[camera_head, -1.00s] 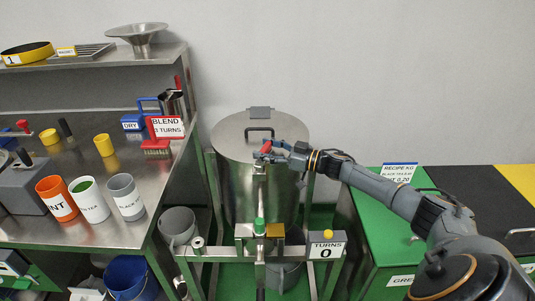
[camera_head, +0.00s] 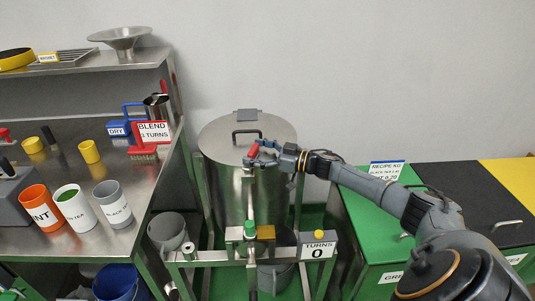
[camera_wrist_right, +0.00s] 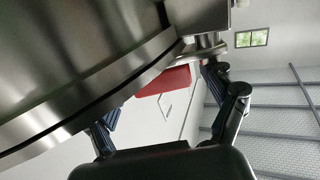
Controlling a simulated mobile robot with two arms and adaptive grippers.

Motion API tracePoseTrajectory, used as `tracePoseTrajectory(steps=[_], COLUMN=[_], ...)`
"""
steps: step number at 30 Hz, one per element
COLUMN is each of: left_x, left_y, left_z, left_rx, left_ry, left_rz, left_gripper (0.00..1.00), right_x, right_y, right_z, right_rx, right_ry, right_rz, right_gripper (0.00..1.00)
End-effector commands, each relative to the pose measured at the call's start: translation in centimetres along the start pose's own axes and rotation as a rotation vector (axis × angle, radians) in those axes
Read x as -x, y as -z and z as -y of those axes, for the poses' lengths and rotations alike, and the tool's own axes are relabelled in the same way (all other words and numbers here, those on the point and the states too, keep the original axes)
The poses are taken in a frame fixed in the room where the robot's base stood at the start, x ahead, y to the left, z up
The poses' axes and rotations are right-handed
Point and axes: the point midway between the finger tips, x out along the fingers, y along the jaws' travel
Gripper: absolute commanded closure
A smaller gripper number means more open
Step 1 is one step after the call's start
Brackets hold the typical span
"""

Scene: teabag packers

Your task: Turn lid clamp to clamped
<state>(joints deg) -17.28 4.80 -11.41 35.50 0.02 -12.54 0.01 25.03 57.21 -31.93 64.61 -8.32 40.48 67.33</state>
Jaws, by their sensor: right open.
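The steel drum (camera_head: 225,178) stands in its frame with a round lid (camera_head: 222,130) that has a black handle (camera_head: 247,134). The red-handled lid clamp (camera_head: 253,151) is at the front right rim of the lid. My right gripper (camera_head: 254,160) is at the clamp, with its fingers open on either side of the red handle. In the right wrist view, the red handle (camera_wrist_right: 165,82) shows between the parted fingers, below the steel rim. I cannot tell whether the fingers touch it. My left gripper is not in view.
A steel bench (camera_head: 120,210) with cups stands left of the drum. A counter box reading TURNS 0 (camera_head: 319,246) sits on the frame front. Green bins (camera_head: 375,240) stand to the right, under my right arm. A grey bucket (camera_head: 168,232) is low at the left.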

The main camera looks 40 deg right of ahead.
Motion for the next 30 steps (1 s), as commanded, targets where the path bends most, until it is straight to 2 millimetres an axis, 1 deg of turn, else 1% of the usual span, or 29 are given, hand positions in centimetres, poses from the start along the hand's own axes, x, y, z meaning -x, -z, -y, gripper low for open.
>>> tracePoseTrajectory(steps=[5, 12, 18, 24, 30], left_x=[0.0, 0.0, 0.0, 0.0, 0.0], left_y=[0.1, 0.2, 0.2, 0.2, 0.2], left_z=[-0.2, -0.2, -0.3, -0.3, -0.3], left_rx=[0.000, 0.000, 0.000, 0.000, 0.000], left_ry=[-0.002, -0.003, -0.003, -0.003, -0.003], left_rz=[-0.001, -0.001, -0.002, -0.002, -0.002], left_gripper=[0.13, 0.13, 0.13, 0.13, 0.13], right_x=[2.7, 7.3, 10.0, 11.3, 11.5], right_y=[-0.2, -0.2, -0.1, 0.0, 0.0], right_z=[0.0, 0.0, 0.0, 0.0, 0.0], right_rx=[0.001, 0.000, 0.000, 0.002, 0.001], right_ry=[-0.001, 0.000, 0.000, 0.000, 0.000], right_rz=[0.007, 0.007, 0.005, 0.001, 0.000], right_gripper=[0.16, 0.16, 0.16, 0.16, 0.16])
